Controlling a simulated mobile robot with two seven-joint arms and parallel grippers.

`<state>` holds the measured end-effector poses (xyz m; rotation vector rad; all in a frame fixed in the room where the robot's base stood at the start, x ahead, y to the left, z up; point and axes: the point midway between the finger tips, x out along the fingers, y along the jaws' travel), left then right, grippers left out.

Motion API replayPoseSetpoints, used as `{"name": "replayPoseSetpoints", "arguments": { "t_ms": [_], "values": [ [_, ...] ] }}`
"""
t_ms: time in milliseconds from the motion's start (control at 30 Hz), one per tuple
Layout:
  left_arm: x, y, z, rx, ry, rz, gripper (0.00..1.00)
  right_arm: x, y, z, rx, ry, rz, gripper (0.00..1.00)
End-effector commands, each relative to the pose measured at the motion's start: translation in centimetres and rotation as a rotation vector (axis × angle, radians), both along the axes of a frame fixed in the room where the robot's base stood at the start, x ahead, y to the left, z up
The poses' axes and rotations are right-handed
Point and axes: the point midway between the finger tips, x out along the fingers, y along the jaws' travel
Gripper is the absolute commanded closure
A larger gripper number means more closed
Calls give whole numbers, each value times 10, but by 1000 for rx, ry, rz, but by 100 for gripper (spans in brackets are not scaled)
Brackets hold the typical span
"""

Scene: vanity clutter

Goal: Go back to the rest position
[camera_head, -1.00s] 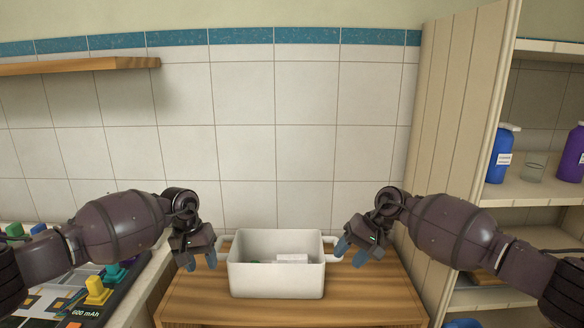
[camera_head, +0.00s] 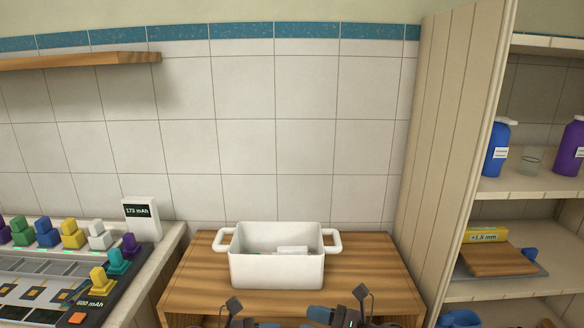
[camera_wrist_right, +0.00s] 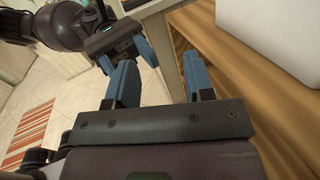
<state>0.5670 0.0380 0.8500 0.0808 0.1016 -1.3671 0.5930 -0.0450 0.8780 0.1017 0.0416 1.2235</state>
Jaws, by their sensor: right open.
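My right gripper (camera_wrist_right: 160,78) is open in the right wrist view, its two blue fingers wide apart with nothing between them. My left gripper (camera_wrist_right: 126,58) shows beyond it at the upper left of that view, its blue fingers apart and empty.
A white item (camera_head: 292,249) lies in the bin. At left, a counter holds a black panel (camera_head: 120,290) with coloured blocks and a small display (camera_head: 141,219). At right, a shelf unit (camera_head: 530,190) holds a blue bottle (camera_head: 497,150), a purple bottle (camera_head: 570,150), a glass and a wooden board.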

Motion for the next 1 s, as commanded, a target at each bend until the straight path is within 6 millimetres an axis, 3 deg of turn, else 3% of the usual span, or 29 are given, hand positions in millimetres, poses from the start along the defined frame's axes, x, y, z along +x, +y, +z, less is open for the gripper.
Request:
{"name": "replayPoseSetpoints", "arguments": {
  "t_ms": [267, 567, 800, 967, 1000],
  "values": [
    [-31, 28, -6, -504, 666, 388, 52, -38, -41, -26, 507, 645, -306, 52],
    [-73, 103, -41, -1128, 1362, 745, 52, -93, -113, -72, 1139, 1279, -600, 52],
    [-139, 171, -83, -1724, 1826, 968, 52, -165, -173, -115, 1735, 1673, -804, 52],
    [-192, 208, -106, -2143, 2029, 1061, 52, -219, -205, -136, 2139, 1830, -903, 52],
    [-204, 214, -110, 2119, -1957, -1020, 52, -231, -211, -140, 2226, 1851, -921, 52]
  ]
}}
